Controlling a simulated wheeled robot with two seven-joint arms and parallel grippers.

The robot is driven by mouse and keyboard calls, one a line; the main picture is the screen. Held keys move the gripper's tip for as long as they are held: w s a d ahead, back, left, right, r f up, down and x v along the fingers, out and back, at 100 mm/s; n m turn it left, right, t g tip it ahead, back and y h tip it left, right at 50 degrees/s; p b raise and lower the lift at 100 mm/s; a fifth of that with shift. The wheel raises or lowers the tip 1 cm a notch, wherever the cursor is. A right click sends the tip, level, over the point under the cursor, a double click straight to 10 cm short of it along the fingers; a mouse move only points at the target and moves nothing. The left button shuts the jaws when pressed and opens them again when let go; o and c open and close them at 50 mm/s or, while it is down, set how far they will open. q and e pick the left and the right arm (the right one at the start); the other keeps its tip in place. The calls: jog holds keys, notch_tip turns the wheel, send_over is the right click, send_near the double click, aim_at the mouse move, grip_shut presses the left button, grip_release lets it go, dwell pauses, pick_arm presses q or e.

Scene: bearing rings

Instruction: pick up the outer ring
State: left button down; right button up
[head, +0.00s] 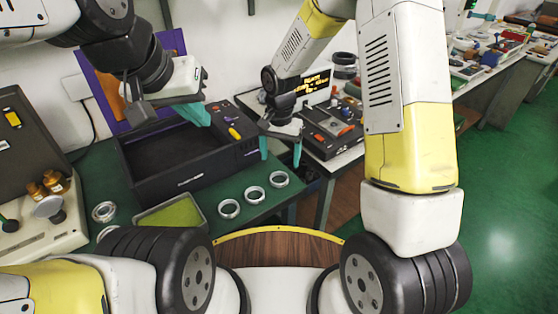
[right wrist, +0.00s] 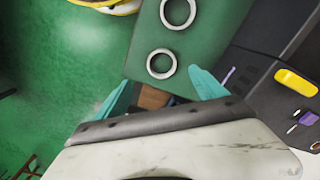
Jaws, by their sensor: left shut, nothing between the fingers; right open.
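Three silver metal rings stand in a slanting row on the green table: a near one (head: 229,208), a middle one (head: 255,194) and a far one (head: 279,179). I cannot tell which is the outer ring. My right gripper (head: 280,153) is open and empty, above and behind the far ring, beyond the table's right side. In the right wrist view two rings show, one (right wrist: 161,63) just ahead of the open teal fingers (right wrist: 160,92) and one (right wrist: 178,12) farther off. My left gripper (head: 198,116) is shut and empty above the black bin.
A black open bin (head: 165,190) stands behind the rings. A green-lined tray (head: 170,215) and more rings (head: 104,211) lie to the left, beside a machine with a round pan (head: 48,206). A second bench with a device (head: 330,128) is behind my right gripper.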

aim_at(279, 177)
notch_tip(279, 177, down, 8)
jog(key=shift+w+a, duration=0.15)
dwell(0.3)
jog(key=shift+c, duration=0.2)
jog(key=c, duration=1.5)
